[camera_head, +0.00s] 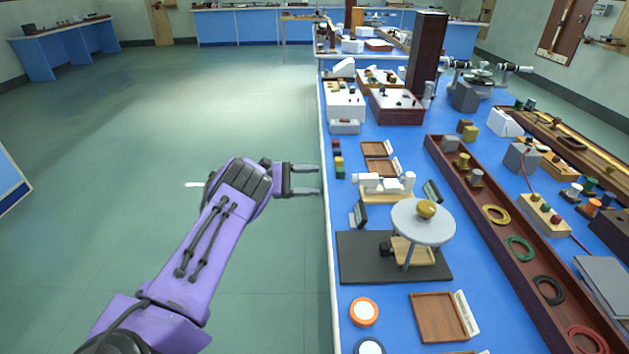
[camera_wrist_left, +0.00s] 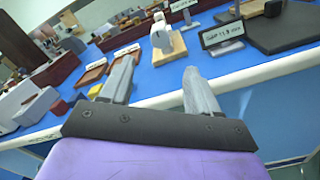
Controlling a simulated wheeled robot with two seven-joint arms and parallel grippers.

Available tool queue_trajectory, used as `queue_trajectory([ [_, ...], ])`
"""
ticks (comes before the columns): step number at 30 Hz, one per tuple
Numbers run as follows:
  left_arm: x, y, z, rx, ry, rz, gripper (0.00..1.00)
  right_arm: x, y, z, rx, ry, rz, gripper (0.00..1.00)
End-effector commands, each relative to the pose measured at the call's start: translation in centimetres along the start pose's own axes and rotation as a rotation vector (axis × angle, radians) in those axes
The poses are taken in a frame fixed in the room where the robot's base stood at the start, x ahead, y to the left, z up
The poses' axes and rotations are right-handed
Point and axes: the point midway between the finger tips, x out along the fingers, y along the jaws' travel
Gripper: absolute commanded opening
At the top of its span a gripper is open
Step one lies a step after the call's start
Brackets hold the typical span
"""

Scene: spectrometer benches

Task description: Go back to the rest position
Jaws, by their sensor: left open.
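My left gripper (camera_head: 303,180) is open and empty at the left edge of the blue bench. Its purple arm reaches in from the lower left over the green floor. In the left wrist view the two grey fingers (camera_wrist_left: 158,88) stand apart with nothing between them, and the bench edge lies behind them. My right gripper is not in view.
The blue bench (camera_head: 379,122) holds a white instrument on a wooden base (camera_head: 383,187), a round grey table on a dark plate (camera_head: 350,262), wooden trays (camera_head: 440,316) and a long rack of coils (camera_head: 467,207). The floor (camera_head: 150,125) left of the bench is clear.

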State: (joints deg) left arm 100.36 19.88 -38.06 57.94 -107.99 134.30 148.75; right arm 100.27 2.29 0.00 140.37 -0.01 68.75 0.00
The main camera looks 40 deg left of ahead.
Motion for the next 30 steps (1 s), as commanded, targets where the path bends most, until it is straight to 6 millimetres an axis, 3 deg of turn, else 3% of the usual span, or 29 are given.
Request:
queue_trajectory([
  [8,0.1,0.0,0.0,0.005,0.000,0.000,0.61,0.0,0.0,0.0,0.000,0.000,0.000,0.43],
  [11,0.1,-0.1,-0.2,0.113,0.009,-0.006,0.61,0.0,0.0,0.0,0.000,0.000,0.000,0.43],
  [14,-0.4,0.1,-1.4,0.452,0.074,0.027,0.61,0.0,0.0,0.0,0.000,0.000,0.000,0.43],
  [16,-1.7,-0.2,-3.5,0.738,0.192,0.110,0.61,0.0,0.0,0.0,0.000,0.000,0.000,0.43],
  [19,-3.2,-2.4,-6.9,1.092,0.459,0.183,0.61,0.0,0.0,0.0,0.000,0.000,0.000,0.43],
  [20,-3.7,-3.5,-8.0,1.177,0.558,0.179,0.61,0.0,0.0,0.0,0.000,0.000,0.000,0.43],
  [23,-5.7,-9.3,-11.5,1.382,0.917,0.031,0.61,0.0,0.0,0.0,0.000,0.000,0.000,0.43],
  [25,-7.3,-15.4,-13.1,1.442,1.127,-0.201,0.61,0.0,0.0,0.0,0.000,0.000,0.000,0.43],
  [28,-9.4,-24.3,-13.1,1.431,1.266,-0.574,0.61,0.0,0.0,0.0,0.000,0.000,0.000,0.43],
  [30,-10.8,-30.4,-11.8,1.384,1.279,-0.829,0.61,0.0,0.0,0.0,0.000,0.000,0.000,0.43],
])
